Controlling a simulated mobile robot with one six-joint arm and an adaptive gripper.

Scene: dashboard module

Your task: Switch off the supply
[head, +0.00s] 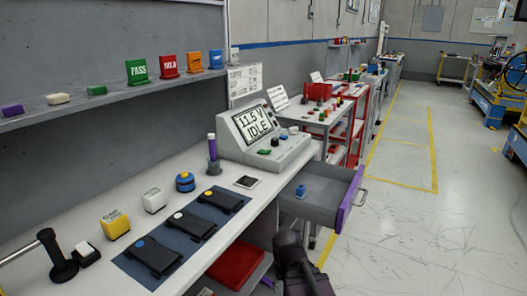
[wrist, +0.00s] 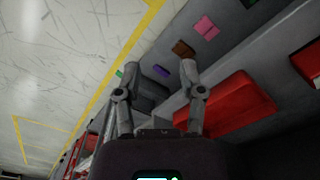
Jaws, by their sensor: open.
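The supply (head: 262,135) is a grey console on the workbench, with a tilted display reading "11.5 V IDLE". Several small controls sit on its front panel, among them a green one (head: 264,152) at the left and a blue one beside it. My gripper (wrist: 157,62) shows in the wrist view with its two fingers spread and nothing clearly held between them. In the head view, dark parts of my arm rise at the bottom centre, in front of the bench and below the supply. The supply is not recognisable in the wrist view.
A grey drawer (head: 318,191) with a purple front stands open right of the bench, holding a small blue item. Dark devices lie on a blue mat (head: 125,262). Coloured blocks stand on the upper shelf (head: 60,112). A red bin (head: 236,262) is below.

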